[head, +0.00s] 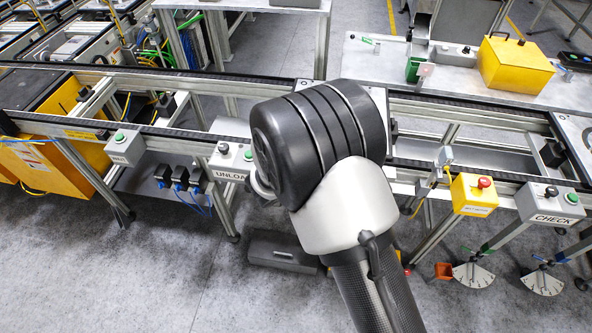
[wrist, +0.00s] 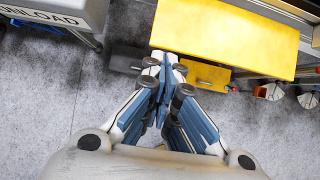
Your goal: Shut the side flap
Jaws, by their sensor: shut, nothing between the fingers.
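A flat yellow panel (wrist: 228,36), which looks like the side flap, fills the upper right of the wrist view. It stands out from the conveyor frame, with its broad face toward the camera. My gripper (wrist: 166,60) is shut and empty, its fingertips at the panel's lower left corner. I cannot tell whether they touch it. In the head view my arm hides the gripper and nearly all of the panel.
The conveyor frame (head: 455,178) runs across the head view. An UNLOAD button box (head: 232,160), a yellow emergency-stop box (head: 473,194) and a CHECK box (head: 548,203) hang along it. A dark grey box (head: 280,252) lies on the floor. Open floor (head: 225,295) lies in front.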

